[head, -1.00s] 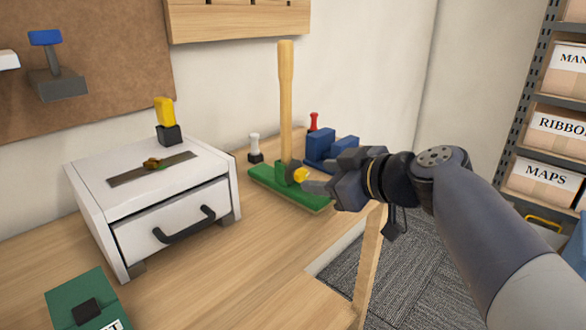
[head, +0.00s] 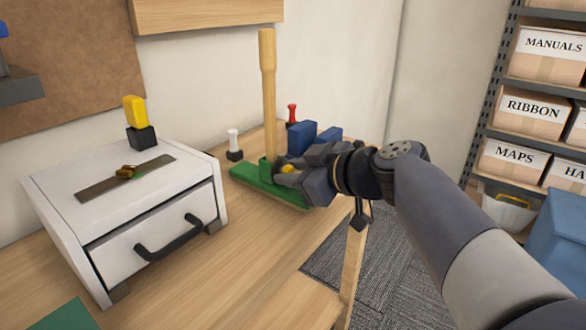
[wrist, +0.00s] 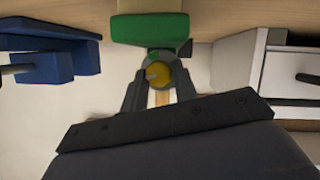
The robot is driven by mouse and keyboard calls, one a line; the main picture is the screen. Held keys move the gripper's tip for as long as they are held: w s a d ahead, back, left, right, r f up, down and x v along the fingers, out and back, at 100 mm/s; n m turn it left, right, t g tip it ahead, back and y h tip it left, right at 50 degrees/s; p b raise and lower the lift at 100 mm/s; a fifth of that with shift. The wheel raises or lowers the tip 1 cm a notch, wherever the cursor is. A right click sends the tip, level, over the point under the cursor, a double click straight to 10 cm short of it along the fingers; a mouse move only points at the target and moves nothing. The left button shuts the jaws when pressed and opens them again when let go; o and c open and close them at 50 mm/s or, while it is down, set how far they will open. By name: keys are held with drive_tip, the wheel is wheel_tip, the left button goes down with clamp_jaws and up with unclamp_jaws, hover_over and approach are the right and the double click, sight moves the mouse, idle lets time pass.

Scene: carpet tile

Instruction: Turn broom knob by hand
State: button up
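The green broom head (head: 250,178) lies on the workbench with its wooden handle (head: 268,95) upright. Its yellow knob (head: 287,169) sits on the near side of the green socket at the handle's foot. My gripper (head: 284,174) is at the knob, coming in from the right. In the wrist view, the two fingers of my gripper (wrist: 158,72) stand on either side of the yellow knob (wrist: 158,76), below the green broom head (wrist: 150,28). Little gap shows between fingers and knob; I cannot tell whether they press on it.
A blue vise-like object (head: 302,137) stands close behind my gripper. A white-handled item (head: 234,142) and a red one (head: 292,113) stand behind the broom. A white drawer cabinet (head: 75,190) is to the left. Shelves with boxes are at right.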

drive_tip(key=c, duration=0.5)
drive_tip(key=shift+w+d+m+g+y+b, duration=0.15)
drive_tip(key=shift+m+g+y+b, duration=0.35)
drive_tip(key=shift+m, duration=0.6)
drive_tip(key=shift+w+m+g+y, duration=0.1)
drive_tip(key=shift+m+g+y, duration=0.45)
drive_tip(key=shift+m, duration=0.65)
drive_tip(key=shift+w+d+m+g+y+p, duration=0.1)
drive_tip(key=shift+m+g+y+p, duration=0.55)
drive_tip(key=shift+m, duration=0.55)
drive_tip(key=shift+f+m+g+y+p, duration=0.15)
drive_tip(key=shift+m+g+y, duration=0.15)
drive_tip(key=shift+m, duration=0.4)
drive_tip(key=shift+m+g+y+p, duration=0.2)
drive_tip(key=shift+m+y, duration=0.2)
drive_tip(key=shift+m, duration=0.3)
